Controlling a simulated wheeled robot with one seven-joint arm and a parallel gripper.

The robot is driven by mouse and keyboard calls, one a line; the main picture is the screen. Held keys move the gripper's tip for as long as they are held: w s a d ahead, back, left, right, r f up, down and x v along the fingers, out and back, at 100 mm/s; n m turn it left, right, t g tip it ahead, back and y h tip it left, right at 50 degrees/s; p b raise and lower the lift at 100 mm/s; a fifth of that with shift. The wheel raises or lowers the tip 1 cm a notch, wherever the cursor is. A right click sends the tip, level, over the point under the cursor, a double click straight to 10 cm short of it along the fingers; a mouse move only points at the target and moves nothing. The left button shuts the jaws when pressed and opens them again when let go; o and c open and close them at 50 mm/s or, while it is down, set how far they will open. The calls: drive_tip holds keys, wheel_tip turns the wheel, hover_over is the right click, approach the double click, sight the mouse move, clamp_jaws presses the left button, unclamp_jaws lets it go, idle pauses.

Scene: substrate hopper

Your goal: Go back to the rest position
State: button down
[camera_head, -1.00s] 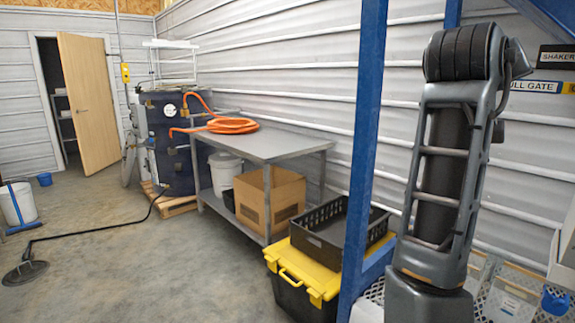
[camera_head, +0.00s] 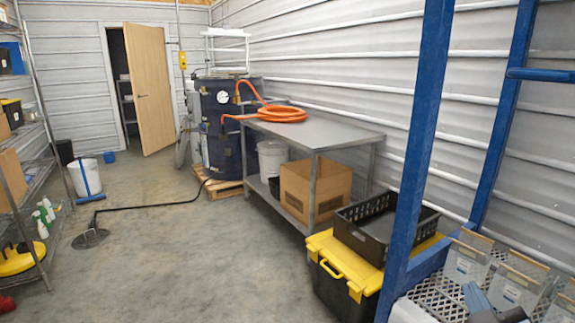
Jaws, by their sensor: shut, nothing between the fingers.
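My gripper is not in view, and I cannot tell how it stands. A small grey-blue and dark shape (camera_head: 484,305) shows at the bottom edge on the right; I cannot tell if it is part of my arm. The blue steel frame (camera_head: 418,150) stands upright on the right side of the view. Beside its foot, on a perforated light surface (camera_head: 433,294), stand several clear-fronted holders with labels (camera_head: 466,264).
A black crate (camera_head: 374,228) rests on a black tote with a yellow lid (camera_head: 341,262). A metal table (camera_head: 318,140) carries a coiled orange hose (camera_head: 282,114). A black hose (camera_head: 150,203) and floor disc (camera_head: 90,238) lie on the otherwise open floor. Shelving (camera_head: 42,262) stands left.

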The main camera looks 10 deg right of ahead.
drive_tip(key=s+a+f+y, duration=0.3)
drive_tip(key=s+a+f, duration=0.1)
drive_tip(key=s, duration=0.4)
drive_tip(key=s+a+f+y, duration=0.2)
drive_tip(key=s+a+f, duration=0.3)
drive_tip(key=s, duration=0.4)
drive_tip(key=s+a+r+m+g+y, duration=0.1)
drive_tip(key=s+a+r+m, duration=0.1)
drive_tip(key=s, duration=1.2)
drive_tip(key=shift+s+a+r+m+y, duration=0.3)
drive_tip(key=shift+a+r+m+y, duration=0.1)
drive_tip(key=shift+a+m, duration=0.3)
